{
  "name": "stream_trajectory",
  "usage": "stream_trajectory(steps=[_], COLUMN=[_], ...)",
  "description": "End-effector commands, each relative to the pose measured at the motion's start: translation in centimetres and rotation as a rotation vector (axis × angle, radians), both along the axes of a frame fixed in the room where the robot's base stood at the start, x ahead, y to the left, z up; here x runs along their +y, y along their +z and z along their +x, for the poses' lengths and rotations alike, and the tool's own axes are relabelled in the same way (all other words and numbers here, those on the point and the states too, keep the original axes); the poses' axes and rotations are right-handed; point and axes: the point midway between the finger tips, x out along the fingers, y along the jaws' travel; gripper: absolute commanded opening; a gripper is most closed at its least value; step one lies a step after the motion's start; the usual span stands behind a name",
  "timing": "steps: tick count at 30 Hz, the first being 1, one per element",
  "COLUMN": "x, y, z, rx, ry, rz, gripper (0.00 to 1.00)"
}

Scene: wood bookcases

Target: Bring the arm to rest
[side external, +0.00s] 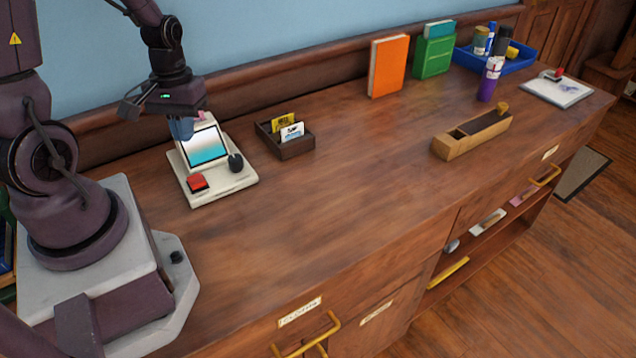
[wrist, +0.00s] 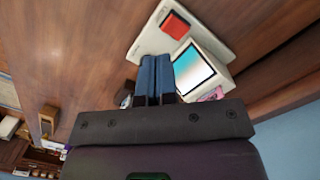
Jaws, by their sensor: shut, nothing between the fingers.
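My gripper (side external: 181,128) is shut and empty. It hangs from my arm at the left, above the back edge of a white stand with a screen (side external: 207,147). In the wrist view my blue fingertips (wrist: 154,75) are together, in front of the stand's white base (wrist: 150,42). The screen (wrist: 192,69) and a red block (wrist: 175,24) on that base show beside the fingers. I cannot tell whether the fingers touch the stand.
A card holder (side external: 285,139) is right of the stand. Orange (side external: 387,66) and green (side external: 433,57) upright items, a purple bottle (side external: 490,79), a blue tray (side external: 519,62) and a wooden box (side external: 471,135) stand farther right. The middle of the wooden top (side external: 340,190) is clear.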

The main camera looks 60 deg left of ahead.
Motion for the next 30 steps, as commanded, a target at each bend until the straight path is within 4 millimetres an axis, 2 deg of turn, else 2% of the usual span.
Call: stream_trajectory(steps=[1,6,12,15,18,22,30], x=[-1.0,-4.8,-9.8,-11.8,-13.3,-14.5,-14.9], y=[1.9,7.6,13.6,16.0,17.7,19.0,19.2], z=[0.7,1.8,1.4,0.9,0.5,0.2,0.2], rx=[-0.029,-0.124,-0.282,-0.374,-0.462,-0.535,-0.544], ry=[-0.065,-0.290,-0.545,-0.641,-0.708,-0.760,-0.777], rz=[0.018,0.073,0.154,0.192,0.220,0.236,0.234], gripper=[0.00,0.00,0.00,0.00,0.00,0.00,0.00])
